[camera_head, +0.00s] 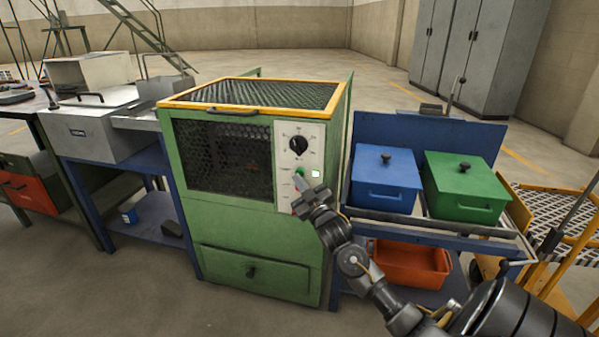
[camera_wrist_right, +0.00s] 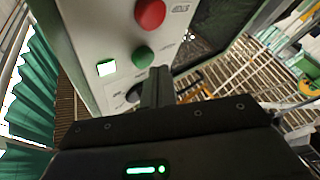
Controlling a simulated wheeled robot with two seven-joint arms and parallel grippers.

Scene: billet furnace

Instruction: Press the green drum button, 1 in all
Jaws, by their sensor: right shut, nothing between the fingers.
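The green drum button (camera_head: 300,171) is a small round button on the pale control panel (camera_head: 289,132) of the green machine. In the right wrist view the green button (camera_wrist_right: 143,57) is a domed cap in plain sight. My right gripper (camera_head: 299,182) is in front of the panel, its fingertips close to the green button. In the right wrist view its fingers (camera_wrist_right: 158,74) are shut and empty, with the tips beside the button's edge. I cannot tell whether they touch. My left gripper is not in view.
A red button (camera_wrist_right: 150,14) and a lit square lamp (camera_wrist_right: 106,68) flank the green button. A black dial (camera_head: 298,145) is higher on the panel. A blue box (camera_head: 384,182) and a green box (camera_head: 467,187) stand on the blue bench to the right.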

